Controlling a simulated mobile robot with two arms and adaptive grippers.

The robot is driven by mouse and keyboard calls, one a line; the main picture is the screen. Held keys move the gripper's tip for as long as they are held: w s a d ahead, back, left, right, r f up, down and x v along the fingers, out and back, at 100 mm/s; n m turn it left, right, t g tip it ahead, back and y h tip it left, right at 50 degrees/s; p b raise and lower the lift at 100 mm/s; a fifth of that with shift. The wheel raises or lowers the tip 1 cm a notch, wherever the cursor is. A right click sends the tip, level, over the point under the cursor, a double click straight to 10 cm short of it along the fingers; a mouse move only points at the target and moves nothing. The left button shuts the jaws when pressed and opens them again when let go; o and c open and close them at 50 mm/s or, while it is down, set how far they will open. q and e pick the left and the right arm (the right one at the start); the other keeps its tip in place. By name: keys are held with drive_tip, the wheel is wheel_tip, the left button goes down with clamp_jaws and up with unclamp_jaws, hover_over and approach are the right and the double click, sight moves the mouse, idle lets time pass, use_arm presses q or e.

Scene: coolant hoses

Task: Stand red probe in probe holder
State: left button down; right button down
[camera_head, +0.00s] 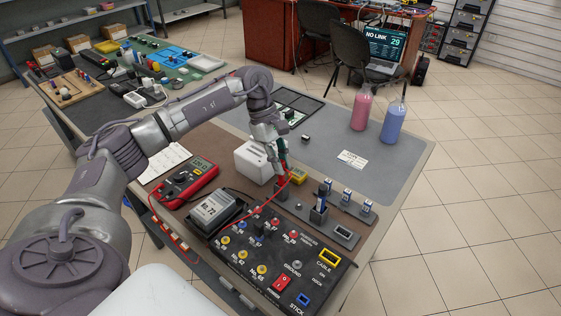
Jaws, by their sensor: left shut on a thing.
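My left gripper (277,150) reaches in from the left over the table and points down. It is shut on the red probe (283,170), which is held roughly upright with a red cable trailing from it. A dark blue piece (322,195) stands in a similar block to the right. My right gripper is not in view.
A red multimeter (187,181), a grey box (214,210) and a black panel (285,255) with coloured sockets surround the spot. A white box (253,161) stands close left of the probe. Pink (361,108) and blue bottles (393,122) stand behind.

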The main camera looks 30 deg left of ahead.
use_arm(q)
drive_tip(key=shift+f, duration=0.15)
drive_tip(key=shift+f+b, duration=1)
drive_tip(key=shift+f, duration=0.1)
drive_tip(key=c, duration=0.7)
unclamp_jaws()
drive_tip(key=shift+r, duration=0.15)
drive_tip(key=shift+d+r+p+v, duration=0.15)
drive_tip(key=shift+p+v, duration=0.55)
drive_tip(key=shift+v, duration=0.6)
drive_tip(key=shift+d+p+v, duration=0.15)
drive_tip(key=shift+p+v, duration=0.55)
drive_tip(key=shift+v, duration=0.55)
drive_tip(key=shift+d+r+p+v, duration=0.1)
drive_tip(key=shift+d+p+v, duration=0.1)
drive_tip(key=shift+p+v, duration=0.8)
drive_tip(key=shift+a+r+b, duration=0.1)
drive_tip(key=shift+r+b, duration=0.1)
drive_tip(key=shift+b, duration=0.1)
